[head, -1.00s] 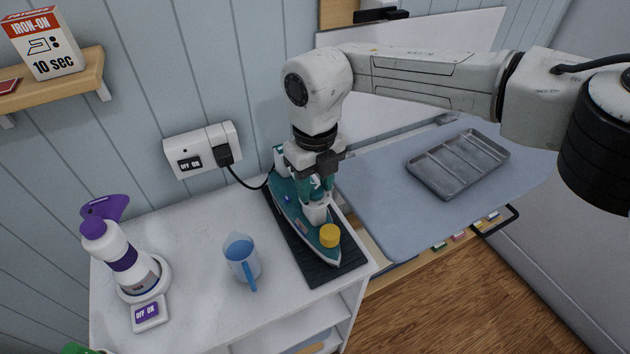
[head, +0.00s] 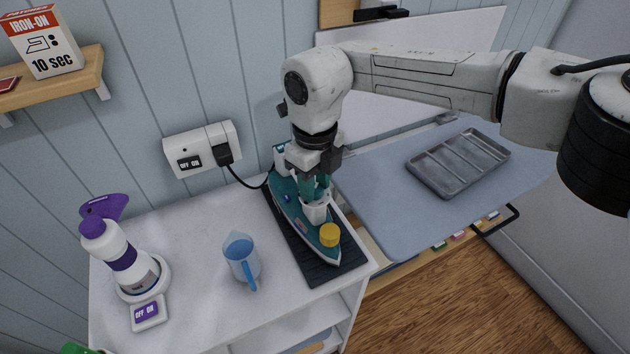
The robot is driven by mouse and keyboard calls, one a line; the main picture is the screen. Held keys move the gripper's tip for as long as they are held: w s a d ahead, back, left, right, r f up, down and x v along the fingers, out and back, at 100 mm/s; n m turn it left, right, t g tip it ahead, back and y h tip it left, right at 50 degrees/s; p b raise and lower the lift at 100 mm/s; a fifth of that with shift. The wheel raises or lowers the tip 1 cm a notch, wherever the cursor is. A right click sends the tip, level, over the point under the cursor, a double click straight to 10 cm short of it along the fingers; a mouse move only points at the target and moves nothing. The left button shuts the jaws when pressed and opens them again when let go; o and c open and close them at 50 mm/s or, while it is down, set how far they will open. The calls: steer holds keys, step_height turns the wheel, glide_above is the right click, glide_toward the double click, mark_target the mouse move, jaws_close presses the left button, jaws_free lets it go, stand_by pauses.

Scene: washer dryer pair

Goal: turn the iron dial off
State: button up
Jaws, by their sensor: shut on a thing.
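The teal iron (head: 285,201) lies on a dark ribbed rest on the white cabinet top, its nose toward the front. A yellow round knob (head: 330,235) sits near its nose, clear of my gripper. My gripper (head: 315,192) points down over the middle of the iron, at the handle.
A grey metal tray (head: 458,163) lies on the blue ironing surface (head: 375,200) at right.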

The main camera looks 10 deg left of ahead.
steer(key=n, duration=0.4)
steer(key=shift+n, duration=0.3)
steer(key=shift+n+b, duration=0.4)
steer(key=shift+n, duration=1.9)
steer(key=o, duration=1)
steer(key=shift+o, duration=0.2)
step_height(320, 180, up, 11)
steer(key=b, duration=0.1)
steer(key=shift+b, duration=0.35)
steer(key=shift+f, duration=0.1)
